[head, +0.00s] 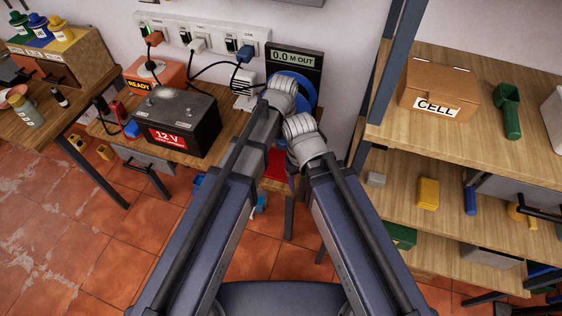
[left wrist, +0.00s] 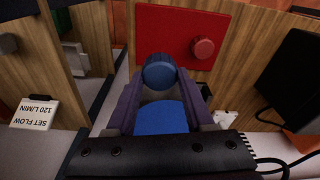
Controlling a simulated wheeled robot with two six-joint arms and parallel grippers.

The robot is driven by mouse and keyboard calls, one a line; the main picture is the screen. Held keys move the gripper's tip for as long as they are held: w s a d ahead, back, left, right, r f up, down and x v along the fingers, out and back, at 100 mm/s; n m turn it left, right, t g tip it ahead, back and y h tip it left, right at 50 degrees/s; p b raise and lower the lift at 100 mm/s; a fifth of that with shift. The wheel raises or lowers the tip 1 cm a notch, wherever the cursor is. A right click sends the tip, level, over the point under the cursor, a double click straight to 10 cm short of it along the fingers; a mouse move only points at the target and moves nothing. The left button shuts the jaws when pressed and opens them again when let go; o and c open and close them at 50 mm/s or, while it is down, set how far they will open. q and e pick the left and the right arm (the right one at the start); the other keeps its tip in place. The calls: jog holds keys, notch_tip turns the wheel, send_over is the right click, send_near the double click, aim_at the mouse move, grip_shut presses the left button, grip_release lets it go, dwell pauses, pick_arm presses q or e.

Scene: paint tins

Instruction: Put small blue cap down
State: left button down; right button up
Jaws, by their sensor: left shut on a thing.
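In the left wrist view, the small blue cap (left wrist: 159,69) is between the fingertips of my left gripper (left wrist: 160,80), which is shut on it. A larger blue round surface (left wrist: 160,117) shows between the fingers, below the cap in the picture; I cannot tell whether they touch. In the head view my forearms hide most of the left gripper and the cap. My right gripper is hidden there too.
A red panel with a red knob (left wrist: 203,49) lies just beyond the cap. The head view shows a 12 V battery (head: 178,125) on the bench, a meter display (head: 293,59) behind my arms, and shelves with a CELL box (head: 438,85) at right.

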pick_arm(q)
jog(key=shift+d+f+b, duration=0.1)
jog(key=shift+f+b, duration=0.2)
jog(key=shift+f, duration=0.4)
pick_arm(e)
jog(key=shift+o, duration=0.5)
jog(key=shift+a+f, duration=0.1)
jog(key=shift+f, duration=0.65)
pick_arm(q)
jog(key=shift+r, duration=0.1)
jog(key=b, duration=1)
send_near(283, 165)
jog(key=f, duration=0.2)
jog(key=w+f, duration=0.1)
jog(key=f, duration=0.2)
jog(key=shift+d, duration=0.2)
pick_arm(e)
notch_tip(283, 165, down, 10)
jog(key=shift+r, duration=0.2)
pick_arm(q)
jog(key=shift+f, duration=0.1)
pick_arm(e)
jog(key=shift+f, duration=0.1)
pick_arm(q)
jog(key=shift+f, duration=0.15)
jog(key=shift+c, duration=1.4)
grip_release()
